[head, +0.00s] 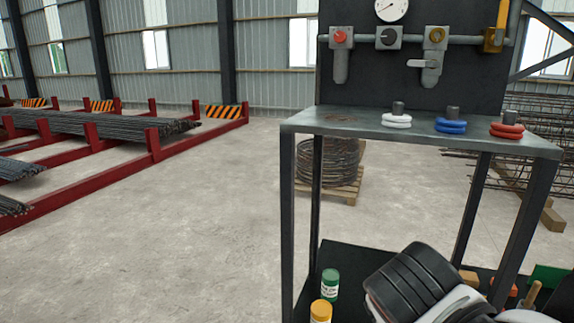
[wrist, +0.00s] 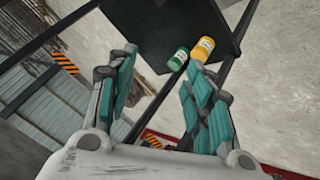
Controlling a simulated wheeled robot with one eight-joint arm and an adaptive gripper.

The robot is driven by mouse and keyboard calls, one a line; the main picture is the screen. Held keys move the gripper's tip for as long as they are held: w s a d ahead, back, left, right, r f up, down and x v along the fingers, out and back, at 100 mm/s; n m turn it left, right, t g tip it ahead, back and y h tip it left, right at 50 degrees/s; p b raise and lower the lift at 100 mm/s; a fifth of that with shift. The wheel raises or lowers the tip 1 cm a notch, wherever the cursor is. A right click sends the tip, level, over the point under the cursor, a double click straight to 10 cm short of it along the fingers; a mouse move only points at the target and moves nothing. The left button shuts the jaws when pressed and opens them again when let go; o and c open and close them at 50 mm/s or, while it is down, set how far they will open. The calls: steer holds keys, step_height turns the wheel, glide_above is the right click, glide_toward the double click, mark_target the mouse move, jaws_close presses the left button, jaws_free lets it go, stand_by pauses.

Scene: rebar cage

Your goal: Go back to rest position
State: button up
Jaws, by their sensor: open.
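My gripper (wrist: 162,65) shows in the wrist view with its two teal-padded fingers spread apart. Nothing is held between them. A green can (wrist: 178,58) and a yellow can (wrist: 202,48) show beyond the fingertips, apart from them, on a dark shelf. My arm, with black ribbed and white parts, fills the lower right of the head view. My gripper cannot be made out in the head view.
A metal workbench (head: 330,121) carries white rings (head: 396,121), blue rings (head: 450,126) and red rings (head: 506,131). Below it, the green can (head: 330,284) and yellow can (head: 320,312) stand on the dark lower shelf. The floor at left is open up to red rebar racks (head: 150,143).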

steer(key=s+d+f+m+y+b, duration=0.1)
steer(key=s+f+m+y+b, duration=0.2)
steer(key=f+b, duration=0.7)
step_height(320, 180, down, 7)
steer(key=shift+s+d, duration=0.15)
steer(key=shift+s, duration=0.35)
